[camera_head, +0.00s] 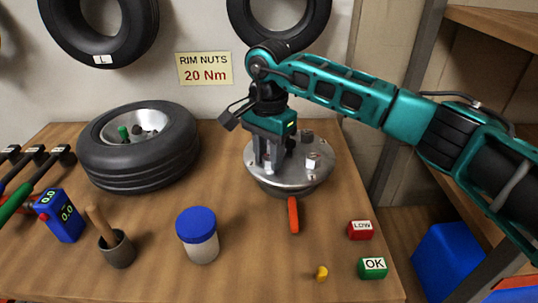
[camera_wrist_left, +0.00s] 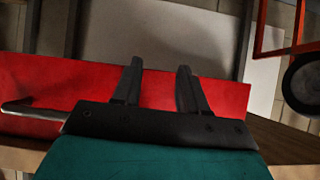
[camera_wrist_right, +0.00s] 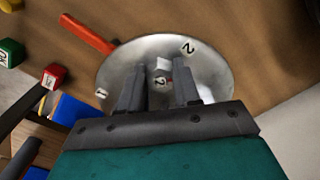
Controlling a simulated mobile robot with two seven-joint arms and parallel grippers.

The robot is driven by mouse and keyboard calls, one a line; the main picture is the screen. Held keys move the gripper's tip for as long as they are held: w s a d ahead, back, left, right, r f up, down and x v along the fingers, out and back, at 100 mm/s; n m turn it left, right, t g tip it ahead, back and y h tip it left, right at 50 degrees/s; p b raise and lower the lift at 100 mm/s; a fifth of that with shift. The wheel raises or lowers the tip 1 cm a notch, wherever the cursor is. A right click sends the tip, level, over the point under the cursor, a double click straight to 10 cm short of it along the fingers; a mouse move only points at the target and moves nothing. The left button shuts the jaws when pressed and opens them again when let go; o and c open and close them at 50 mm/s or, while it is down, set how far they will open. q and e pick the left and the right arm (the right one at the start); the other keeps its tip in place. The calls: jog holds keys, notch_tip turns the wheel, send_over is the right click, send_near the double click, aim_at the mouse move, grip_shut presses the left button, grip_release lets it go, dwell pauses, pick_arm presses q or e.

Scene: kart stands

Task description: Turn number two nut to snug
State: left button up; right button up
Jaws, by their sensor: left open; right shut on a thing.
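A round silver metal hub (camera_head: 262,182) stands on the wooden table with nuts and studs on top. My right gripper (camera_head: 271,165) points down over its left half, shut on a small pale nut (camera_wrist_right: 162,65) between the fingers. Another silver nut (camera_head: 313,160) stands to the right of the gripper in the head view. My left gripper (camera_wrist_left: 160,85) is open and empty, away from the hub, over a red surface.
An orange handle (camera_head: 293,215) sticks out in front of the hub. A tyre (camera_head: 140,178), blue-lidded jar (camera_head: 197,235), cup (camera_head: 117,250), blue meter (camera_head: 60,215), red LOW block (camera_head: 360,230), green OK block (camera_head: 373,268) and yellow piece (camera_head: 321,273) stand around. A wall sign (camera_head: 204,69) reads 20 Nm.

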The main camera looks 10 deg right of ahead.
jog(key=m, duration=0.6)
jog(key=shift+w+m+b, duration=0.1)
jog(key=shift+m+b, duration=0.2)
jog(key=shift+b, duration=0.1)
jog(key=m, duration=0.3)
jog(key=shift+w+m, duration=0.1)
jog(key=shift+m, duration=0.2)
jog(key=m, duration=0.3)
jog(key=shift+m, duration=0.3)
jog(key=m, duration=0.7)
jog(key=shift+w+d, duration=0.1)
jog(key=shift+w, duration=0.05)
jog(key=m, duration=0.3)
jog(key=shift+m, duration=0.4)
jog(key=shift+d+m, duration=0.1)
jog(key=shift+m, duration=1.8)
jog(key=o, duration=1.1)
jog(key=shift+c, duration=0.2)
jog(key=shift+r, duration=0.15)
